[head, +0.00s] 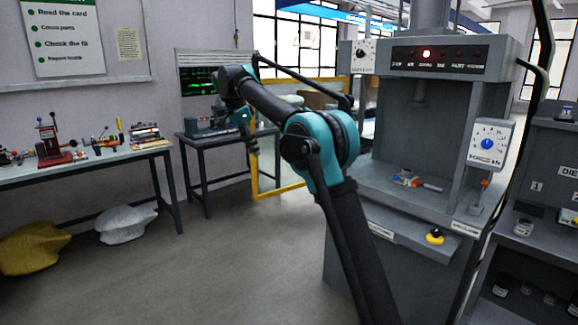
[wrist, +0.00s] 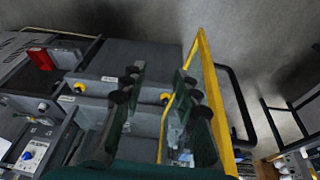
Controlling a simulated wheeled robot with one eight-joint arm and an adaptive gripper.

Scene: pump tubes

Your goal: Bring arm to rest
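My teal and black arm rises from the bottom of the head view, bends at a teal elbow and reaches left. Grey cabinet tops and part of the yellow frame (wrist: 211,85) show beyond and between the fingers.
The grey press (head: 415,195) with a lit red lamp stands right of my arm. A die rack (head: 545,160) is at far right. A long table (head: 85,165) with small tools and a dark bench (head: 215,138) stand left. The floor (head: 205,265) in front is clear.

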